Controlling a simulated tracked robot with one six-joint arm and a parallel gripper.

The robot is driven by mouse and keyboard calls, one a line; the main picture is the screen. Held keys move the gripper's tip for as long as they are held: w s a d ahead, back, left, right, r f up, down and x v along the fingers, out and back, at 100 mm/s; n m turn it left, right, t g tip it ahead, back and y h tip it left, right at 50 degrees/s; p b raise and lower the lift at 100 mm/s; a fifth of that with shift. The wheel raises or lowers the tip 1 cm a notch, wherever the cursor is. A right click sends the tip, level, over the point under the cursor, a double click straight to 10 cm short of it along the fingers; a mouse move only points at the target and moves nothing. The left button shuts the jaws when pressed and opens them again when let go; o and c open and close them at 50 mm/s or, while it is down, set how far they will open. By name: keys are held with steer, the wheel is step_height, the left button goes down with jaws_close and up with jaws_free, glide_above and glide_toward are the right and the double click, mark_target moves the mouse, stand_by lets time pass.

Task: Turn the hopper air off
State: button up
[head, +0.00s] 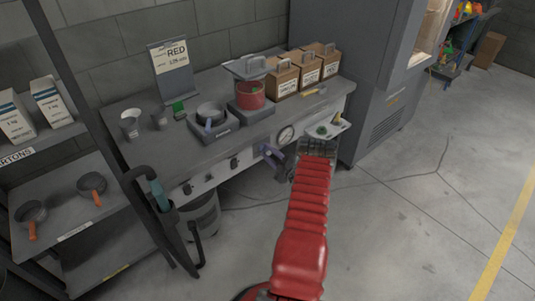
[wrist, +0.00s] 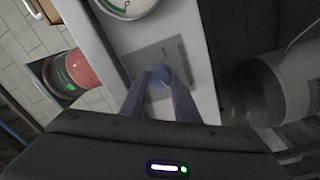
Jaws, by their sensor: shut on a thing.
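In the head view my gripper (head: 268,152) is at the bench front, just left of the dial gauge (head: 286,135). The knob is hidden there. Its pointing direction and any lettering on the plate are too small to read.
A bucket (head: 203,215) stands under the bench. A shelf with pans is at left.

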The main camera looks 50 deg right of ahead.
steer(key=shift+a+f+n, duration=0.15)
steer(key=shift+n, duration=0.25)
steer(key=o, duration=1)
steer(key=shift+o, duration=0.2)
steer(key=r+v, duration=0.1)
steer(key=v, duration=1.2)
steer(key=shift+s+f, duration=0.4)
steer(key=shift+f, duration=0.1)
